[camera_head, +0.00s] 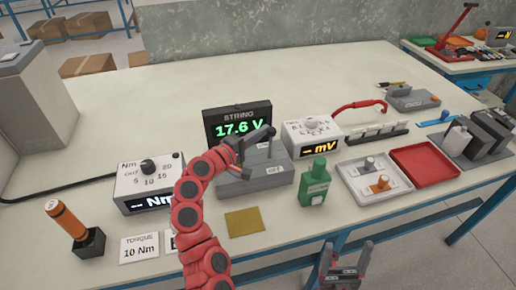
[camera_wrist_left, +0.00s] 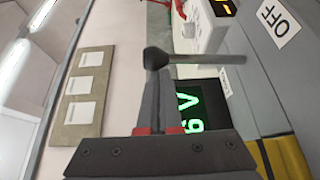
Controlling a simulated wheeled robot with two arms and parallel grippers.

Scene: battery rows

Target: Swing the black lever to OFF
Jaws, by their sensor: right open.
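The black lever (camera_head: 260,136) stands on a grey switch box (camera_head: 263,178) whose front plate reads OFF. In the left wrist view the lever (camera_wrist_left: 205,58) is a bar lying crosswise with a dark knob at its left end. My left gripper (camera_head: 238,152) is at the lever. Its fingers (camera_wrist_left: 160,90) are together, with their tips right at the knob, which hides them; whether they touch it I cannot tell. The OFF plate (camera_wrist_left: 274,20) shows at the upper right of that view. My right gripper (camera_head: 345,265) is open and empty at the table's front edge.
A STRING meter (camera_head: 237,125) reading 17.6 V stands behind the box. An mV meter (camera_head: 312,137) is to the right, a torque meter (camera_head: 148,182) to the left.

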